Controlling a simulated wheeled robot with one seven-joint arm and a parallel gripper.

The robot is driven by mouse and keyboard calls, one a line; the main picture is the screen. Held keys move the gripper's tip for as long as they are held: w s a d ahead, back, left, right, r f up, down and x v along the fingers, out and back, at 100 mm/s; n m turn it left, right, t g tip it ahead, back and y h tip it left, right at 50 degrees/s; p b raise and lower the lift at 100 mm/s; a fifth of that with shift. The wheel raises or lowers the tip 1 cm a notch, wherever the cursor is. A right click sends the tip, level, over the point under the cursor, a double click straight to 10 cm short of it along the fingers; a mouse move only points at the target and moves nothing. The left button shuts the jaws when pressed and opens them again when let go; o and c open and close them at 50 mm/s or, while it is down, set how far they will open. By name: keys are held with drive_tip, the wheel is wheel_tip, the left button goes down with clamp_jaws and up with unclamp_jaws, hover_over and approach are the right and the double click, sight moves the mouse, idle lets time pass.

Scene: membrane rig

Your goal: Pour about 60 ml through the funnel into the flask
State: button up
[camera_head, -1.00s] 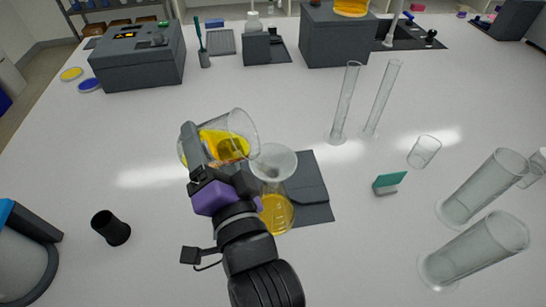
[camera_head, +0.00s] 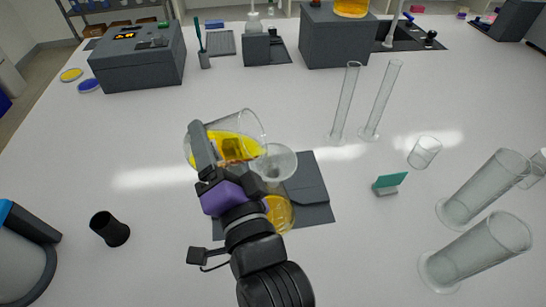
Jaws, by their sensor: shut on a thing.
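My gripper (camera_head: 213,160) is shut on a clear glass beaker (camera_head: 254,122) that holds yellow liquid (camera_head: 238,148). The beaker is tilted to the right, its mouth close to the funnel. The clear funnel (camera_head: 278,164) sits above the flask, and the beaker overlaps its left rim in this view. The flask (camera_head: 284,213) stands on a dark grey mat and holds some yellow liquid. My wrist hides its left side. I cannot tell whether a stream is falling.
The dark mat (camera_head: 318,212) lies under the flask. Two tall cylinders (camera_head: 346,103) and a small beaker (camera_head: 424,153) stand to the right, with large glass cylinders (camera_head: 480,248) at the lower right. A black cup (camera_head: 110,229) stands left.

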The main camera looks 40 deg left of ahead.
drive_tip(key=shift+w+d+r+m, duration=0.2)
drive_tip(key=shift+r+m, duration=0.2)
drive_tip(key=shift+m, duration=0.1)
idle(1.4)
drive_tip(key=shift+a+f+n, duration=0.1)
drive_tip(key=shift+f+n, duration=0.05)
drive_tip(key=shift+n, duration=0.15)
drive_tip(key=n+p, duration=0.1)
drive_tip(key=p, duration=0.1)
drive_tip(key=r+n+g+p, duration=0.1)
drive_tip(key=p, duration=0.1)
drive_tip(key=shift+s+a+r+n+h, duration=0.15)
drive_tip(key=shift+s+n+h, duration=0.1)
drive_tip(key=shift+n+h, duration=0.15)
drive_tip(key=shift+f, duration=0.25)
drive_tip(key=shift+r+n+p, duration=0.4)
drive_tip(key=shift+r+p, duration=0.1)
drive_tip(key=shift+p, duration=0.5)
drive_tip(key=shift+s+a+h, duration=0.1)
drive_tip(key=shift+a+h, duration=0.05)
drive_tip(key=shift+h, duration=0.15)
drive_tip(key=shift+f+n+p, duration=0.3)
drive_tip(key=shift+f+n, duration=0.1)
drive_tip(key=shift+f, duration=0.05)
